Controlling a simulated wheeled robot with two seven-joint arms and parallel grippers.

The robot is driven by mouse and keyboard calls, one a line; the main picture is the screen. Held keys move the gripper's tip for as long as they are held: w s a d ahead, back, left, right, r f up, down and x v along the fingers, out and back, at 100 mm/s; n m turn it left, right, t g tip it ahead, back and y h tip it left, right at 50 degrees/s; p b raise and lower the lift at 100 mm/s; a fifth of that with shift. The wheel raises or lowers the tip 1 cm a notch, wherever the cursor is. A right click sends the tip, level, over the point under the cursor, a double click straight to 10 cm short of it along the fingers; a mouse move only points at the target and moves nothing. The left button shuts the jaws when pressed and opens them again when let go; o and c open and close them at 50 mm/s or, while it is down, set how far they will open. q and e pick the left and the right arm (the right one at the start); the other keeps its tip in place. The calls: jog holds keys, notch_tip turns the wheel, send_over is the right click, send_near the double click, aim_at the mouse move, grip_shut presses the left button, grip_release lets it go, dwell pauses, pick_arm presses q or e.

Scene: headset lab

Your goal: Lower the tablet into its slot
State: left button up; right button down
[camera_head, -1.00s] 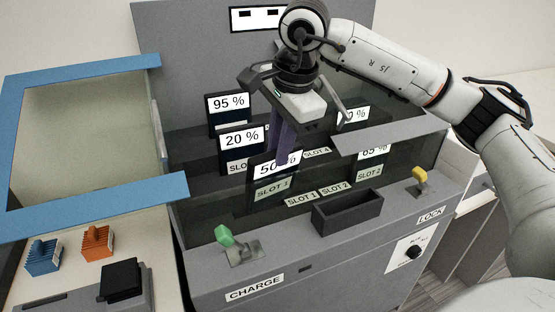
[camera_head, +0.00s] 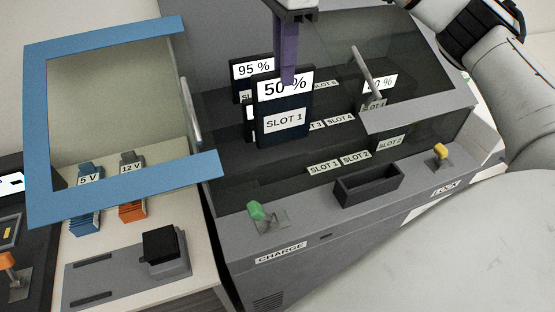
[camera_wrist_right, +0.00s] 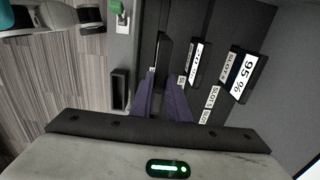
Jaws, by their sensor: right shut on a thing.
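The held tablet (camera_head: 284,132) is dark, with "50 %" and "SLOT 1" labels. My right gripper (camera_head: 289,76) is shut on its top edge with purple fingers. The tablet hangs roughly upright inside the dark bay, up and left of the front SLOT 1 label (camera_head: 324,167). The slot opening itself cannot be made out. In the right wrist view, the purple fingers (camera_wrist_right: 164,98) close on the tablet (camera_wrist_right: 162,55), seen nearly edge-on. My left gripper is not in view.
A 95 % tablet (camera_head: 252,69) stands behind; another is mostly hidden by the held one. Another tablet (camera_head: 379,84) stands right. Clear panels and a metal handle (camera_head: 366,72) border the bay. A blue frame (camera_head: 120,195), green lever (camera_head: 256,211) and yellow lever (camera_head: 440,151) are nearby.

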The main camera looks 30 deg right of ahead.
jog(key=b, duration=0.2)
send_over(284, 142)
notch_tip(284, 142, down, 7)
jog(key=f, duration=0.2)
jog(key=f+b, duration=0.1)
jog(key=f, duration=0.3)
jog(key=shift+w+d+f, duration=0.1)
jog(key=shift+w+d, duration=0.05)
jog(key=shift+w, duration=0.15)
jog(key=shift+f+b, duration=0.35)
jog(key=shift+f, duration=2)
jog(key=c, duration=1.7)
grip_release()
